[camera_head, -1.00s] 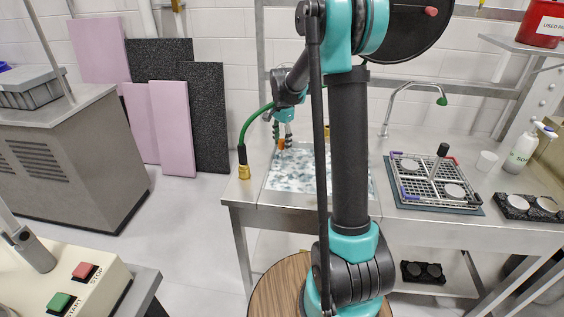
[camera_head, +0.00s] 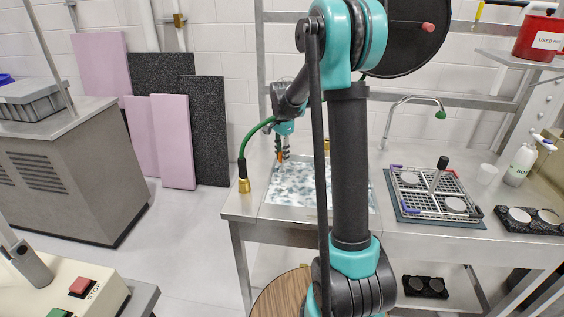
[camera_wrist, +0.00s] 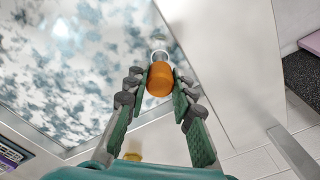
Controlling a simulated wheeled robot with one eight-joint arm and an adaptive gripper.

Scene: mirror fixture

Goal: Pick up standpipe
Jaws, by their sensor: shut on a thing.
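The standpipe shows in the wrist view as an orange cap (camera_wrist: 160,79) with a pale ring and a short metal part beyond it. In the head view only a small orange bit (camera_head: 280,156) shows at the fingers. My gripper (camera_wrist: 159,82) is shut on the standpipe, one finger on each side of the orange cap. In the head view my gripper (camera_head: 282,152) is over the back left part of the blue-and-white speckled basin (camera_head: 300,192). The standpipe's lower end is hidden, so I cannot tell whether it touches the basin.
A green hose with a brass end (camera_head: 243,185) hangs at the counter's left edge. A wire rack (camera_head: 412,200) with discs and a black-topped post stands right of the basin, below a curved faucet (camera_head: 405,98). A white bottle (camera_head: 521,163) stands farther right.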

